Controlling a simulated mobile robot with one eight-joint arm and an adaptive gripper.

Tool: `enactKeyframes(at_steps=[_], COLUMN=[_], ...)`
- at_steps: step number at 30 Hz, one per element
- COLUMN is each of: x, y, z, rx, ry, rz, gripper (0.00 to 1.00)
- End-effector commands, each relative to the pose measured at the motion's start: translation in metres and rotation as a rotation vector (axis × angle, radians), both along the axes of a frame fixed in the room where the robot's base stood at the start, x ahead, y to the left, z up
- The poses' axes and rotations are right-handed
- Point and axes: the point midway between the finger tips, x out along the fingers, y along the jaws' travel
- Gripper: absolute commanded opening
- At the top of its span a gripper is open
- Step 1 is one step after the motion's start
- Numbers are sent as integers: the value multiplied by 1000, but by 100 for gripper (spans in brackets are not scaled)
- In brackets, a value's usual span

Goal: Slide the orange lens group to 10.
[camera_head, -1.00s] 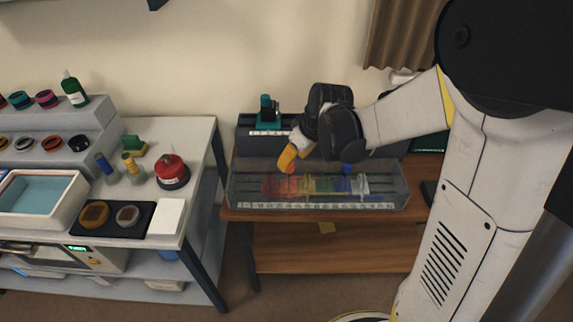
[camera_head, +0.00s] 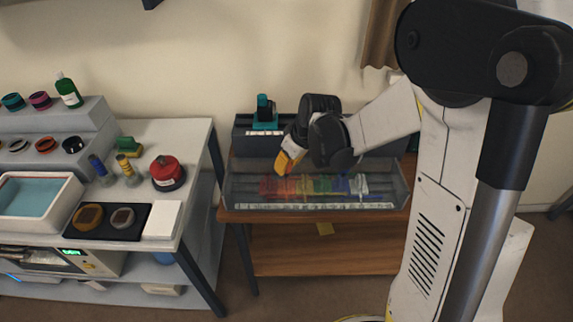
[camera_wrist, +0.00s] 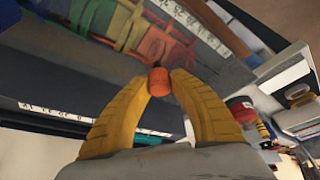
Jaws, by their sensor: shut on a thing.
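The orange lens group (camera_wrist: 152,46) sits among a row of coloured lens groups inside a clear-walled rail box. Its round orange knob (camera_wrist: 159,82) is between my yellow fingertips in the wrist view. My gripper (camera_head: 283,165) is shut on this knob at the back left of the rail box (camera_head: 228,194) in the head view. The red group (camera_wrist: 180,60) is close beside the orange one; yellow and green groups (camera_wrist: 116,25) lie on its other side. A number strip (camera_head: 310,206) runs along the box's front. The orange group's exact scale reading is too small to read.
A dark case with a teal device (camera_head: 265,112) stands behind the rail box. A grey-white bench to the left holds a red round container (camera_head: 167,173), a black mat and a basin (camera_head: 40,197). A floor gap separates bench and wooden table.

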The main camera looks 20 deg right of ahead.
Motion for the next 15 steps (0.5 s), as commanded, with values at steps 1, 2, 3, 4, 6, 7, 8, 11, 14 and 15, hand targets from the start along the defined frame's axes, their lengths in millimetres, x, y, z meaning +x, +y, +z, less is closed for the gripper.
enactKeyframes(at_steps=[1, 2, 3, 4, 6, 7, 8, 11, 14, 15], x=[0, 0, 2, 3, 8, 10, 12, 20, 24, 26], y=[1, 2, 7, 11, 26, 33, 40, 62, 77, 80], z=[-1, -1, -1, -1, -1, -1, -1, -1, -1, -1], rx=[0, 0, 0, 0, 0, 0, 0, 0, -1, -1], ry=[1, 1, 1, 1, 1, 1, 1, 0, 1, 1], rz=[0, 1, 2, 4, 6, 7, 7, 5, 3, 3], gripper=[0, 0, 0, 0, 0, 0, 0, 0, 0, 0])
